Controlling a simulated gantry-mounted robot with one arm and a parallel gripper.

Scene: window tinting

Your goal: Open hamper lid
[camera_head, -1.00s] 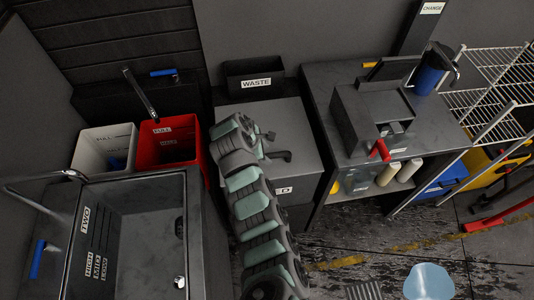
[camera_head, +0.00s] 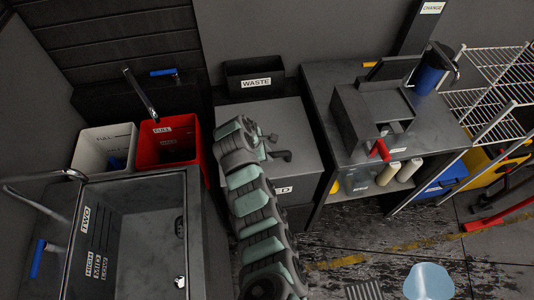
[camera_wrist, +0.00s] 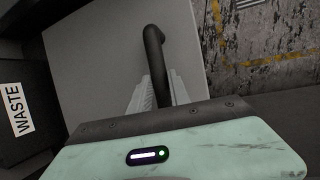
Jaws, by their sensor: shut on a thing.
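The hamper is a grey box with a flat grey lid (camera_head: 300,120) in the middle of the head view. The lid looks closed and lies flat. A dark curved handle (camera_wrist: 153,50) rises from the lid in the wrist view; part of it (camera_head: 281,155) shows in the head view beside my wrist. My gripper (camera_wrist: 160,88) has its ribbed pale fingers on either side of the handle and is shut on it. My arm hides the left part of the hamper in the head view, and its front label is partly covered.
A black WASTE bin (camera_head: 255,79) stands behind the lid. Red (camera_head: 150,152) and white (camera_head: 90,160) bins and a sink (camera_head: 130,240) lie to the left. A workbench (camera_head: 440,115) with a dark box is close on the right. Wet floor is open in front.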

